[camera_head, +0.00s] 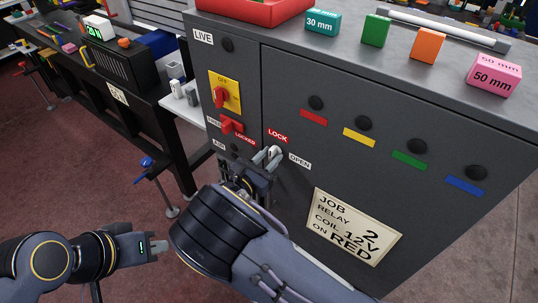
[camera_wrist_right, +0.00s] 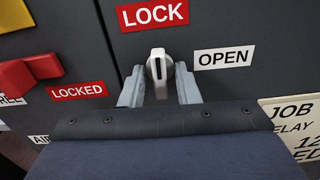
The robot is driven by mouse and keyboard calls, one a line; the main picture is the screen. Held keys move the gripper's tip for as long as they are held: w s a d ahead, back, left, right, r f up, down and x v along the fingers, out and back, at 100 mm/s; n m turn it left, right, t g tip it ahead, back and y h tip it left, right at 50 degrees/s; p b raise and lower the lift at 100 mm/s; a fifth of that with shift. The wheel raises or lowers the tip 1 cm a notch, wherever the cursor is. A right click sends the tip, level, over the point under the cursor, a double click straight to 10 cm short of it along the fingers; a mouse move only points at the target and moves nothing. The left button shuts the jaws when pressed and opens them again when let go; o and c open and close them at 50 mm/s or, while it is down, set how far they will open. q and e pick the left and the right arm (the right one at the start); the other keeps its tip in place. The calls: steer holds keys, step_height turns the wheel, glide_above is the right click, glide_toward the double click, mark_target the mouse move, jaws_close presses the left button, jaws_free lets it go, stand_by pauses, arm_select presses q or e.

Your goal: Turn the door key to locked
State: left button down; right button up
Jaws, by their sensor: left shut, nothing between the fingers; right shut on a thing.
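The door key (camera_wrist_right: 158,66) is a small pale metal handle on the dark grey cabinet door. In the right wrist view it stands about upright, below the red LOCK label (camera_wrist_right: 152,14) and left of the white OPEN label (camera_wrist_right: 224,58). The key also shows in the head view (camera_head: 273,154). My right gripper (camera_wrist_right: 159,82) is shut on the key, one finger on each side; it partly hides the lock's base. It shows in the head view (camera_head: 263,165) too. My left gripper (camera_head: 156,247) is shut and empty, at the lower left, clear of the cabinet.
A red handle (camera_head: 232,125) sits left of the key by a LOCKED label. Above it is a yellow plate (camera_head: 225,92) with a red switch. A job card (camera_head: 354,229) is on the door. Blocks and a red tray (camera_head: 255,14) stand on the cabinet top (camera_head: 345,47).

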steer(key=shift+n, duration=0.3)
steer(key=o, duration=0.6)
steer(key=shift+s+a, duration=0.1)
steer(key=b+v, duration=0.1)
steer(key=v, duration=0.6)
steer(key=shift+s+a, duration=0.2)
steer(key=shift+s, duration=0.05)
